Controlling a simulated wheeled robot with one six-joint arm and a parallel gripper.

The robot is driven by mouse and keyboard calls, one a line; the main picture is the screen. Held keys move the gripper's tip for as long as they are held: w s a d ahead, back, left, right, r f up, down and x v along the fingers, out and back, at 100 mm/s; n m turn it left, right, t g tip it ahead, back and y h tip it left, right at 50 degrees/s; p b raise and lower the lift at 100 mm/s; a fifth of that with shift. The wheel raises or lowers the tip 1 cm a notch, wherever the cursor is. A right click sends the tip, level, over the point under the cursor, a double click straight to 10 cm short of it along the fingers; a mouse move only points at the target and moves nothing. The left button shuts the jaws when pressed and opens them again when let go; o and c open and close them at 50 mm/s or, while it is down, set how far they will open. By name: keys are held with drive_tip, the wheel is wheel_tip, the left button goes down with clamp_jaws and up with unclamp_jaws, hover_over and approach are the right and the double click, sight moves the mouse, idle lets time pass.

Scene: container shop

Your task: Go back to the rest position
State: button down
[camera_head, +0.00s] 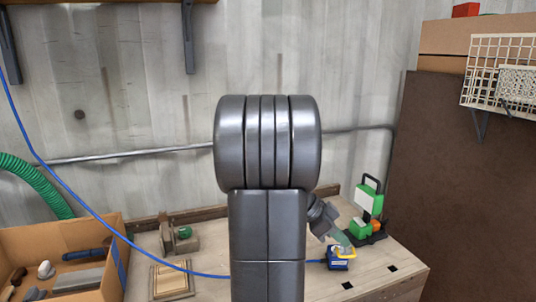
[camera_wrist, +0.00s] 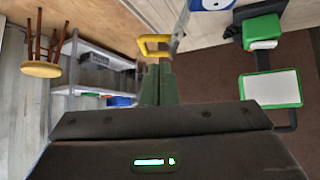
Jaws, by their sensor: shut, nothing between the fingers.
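My gripper shows in the head view (camera_head: 347,248), low over the workbench (camera_head: 400,272) to the right of my arm. In the wrist view my gripper (camera_wrist: 158,70) has its green fingers together, with nothing between them. A blue-and-white object (camera_head: 338,265) with a yellow loop handle stands on the bench right by the fingertips. Its yellow loop (camera_wrist: 146,42) lies just beyond the fingertips in the wrist view; I cannot tell whether they touch. My arm hides the middle of the bench in the head view.
A green-and-white device with a black handle (camera_head: 366,200) stands right of my gripper. A cardboard box of tools (camera_head: 95,236) is at left. A small vise-like tool (camera_head: 182,240) and wooden frame (camera_head: 173,279) lie on the bench. A blue cable (camera_head: 75,203) crosses the left side.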

drive_tip(key=shift+w+r+n+g+p, duration=0.3)
drive_tip(key=shift+w+g+p, duration=0.35)
drive_tip(key=shift+p, duration=1.85)
drive_tip(key=shift+w+r+n+g+p, duration=0.3)
drive_tip(key=shift+w+g+p, duration=0.3)
drive_tip(key=shift+p, duration=1.9)
drive_tip(key=shift+w+p, duration=0.2)
drive_tip(key=shift+p, duration=0.5)
drive_tip(key=shift+w+f+p, duration=0.15)
drive_tip(key=shift+p, duration=0.45)
